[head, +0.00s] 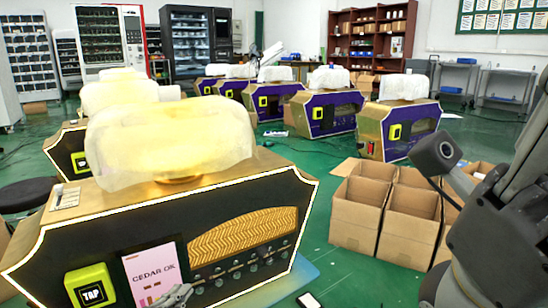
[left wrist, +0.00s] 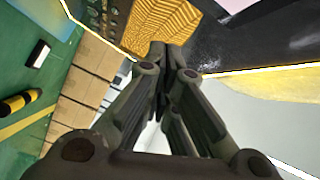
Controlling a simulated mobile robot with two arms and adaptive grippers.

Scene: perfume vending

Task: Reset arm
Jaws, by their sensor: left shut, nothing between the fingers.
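My left gripper (head: 178,296) shows only in part at the bottom of the head view, in front of the near perfume vending machine (head: 235,262). In the left wrist view its dark fingers (left wrist: 168,62) are together and hold nothing. Their tips overlap the edge of the machine's orange patterned panel (left wrist: 165,25); whether they touch it I cannot tell. The machine has a pink screen (head: 152,276) reading "CEDAR OK" and a yellow TAP reader (head: 90,286). My right arm (head: 500,215) fills the right edge of the head view; its fingers do not show.
Open cardboard boxes (head: 383,215) stand on the green floor right of the near machine. More purple machines (head: 325,113) line the back. A dark stool (head: 27,194) is at the left. Green floor is open between the near machine and the boxes.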

